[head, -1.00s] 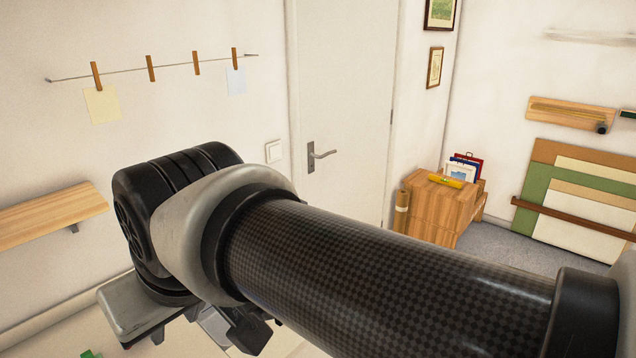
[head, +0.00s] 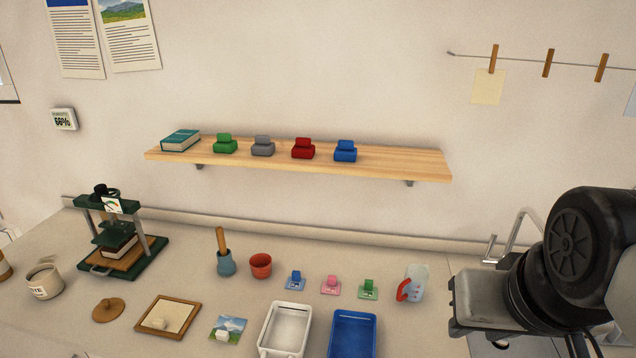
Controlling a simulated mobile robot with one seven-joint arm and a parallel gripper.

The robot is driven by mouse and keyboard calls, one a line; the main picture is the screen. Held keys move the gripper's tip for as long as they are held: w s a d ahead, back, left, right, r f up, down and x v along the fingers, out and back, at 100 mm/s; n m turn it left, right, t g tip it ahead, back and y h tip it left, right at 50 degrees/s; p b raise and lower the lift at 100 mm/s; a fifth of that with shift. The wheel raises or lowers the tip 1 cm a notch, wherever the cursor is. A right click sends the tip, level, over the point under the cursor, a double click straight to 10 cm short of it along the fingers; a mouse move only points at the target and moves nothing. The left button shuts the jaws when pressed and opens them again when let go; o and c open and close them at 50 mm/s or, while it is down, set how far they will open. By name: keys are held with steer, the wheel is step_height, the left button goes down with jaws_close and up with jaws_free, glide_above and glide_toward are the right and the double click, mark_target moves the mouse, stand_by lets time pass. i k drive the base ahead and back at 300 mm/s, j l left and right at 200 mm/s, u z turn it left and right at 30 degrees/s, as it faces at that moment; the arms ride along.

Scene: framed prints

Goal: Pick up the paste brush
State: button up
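A wooden handle (head: 220,239) stands upright in a small blue-grey pot (head: 226,265) on the worktop, left of the middle. It may be the paste brush; I see no bristles, and the pot hides its lower end. My gripper (head: 500,335) is at the right edge, well to the right of the pot and apart from it. Its fingers are partly cut off by the frame's bottom, so their opening does not show.
A red cup (head: 261,266) stands just right of the pot. A green press (head: 122,238) stands to its left. White (head: 286,328) and blue (head: 352,333) trays lie in front. A wooden shelf (head: 300,160) with coloured blocks hangs above. A measuring jug (head: 412,282) stands at the right.

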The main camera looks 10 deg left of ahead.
mark_target(220, 235)
steer(key=k+l, duration=0.15)
steer(key=k, duration=0.15)
steer(key=k+l, duration=0.15)
steer(key=u, duration=0.5)
steer(key=k+u, duration=0.1)
steer(key=u, duration=0.4)
steer(key=k+u, duration=0.1)
steer(key=u, duration=0.9)
steer(key=j+z, duration=0.1)
steer(key=z, duration=0.7)
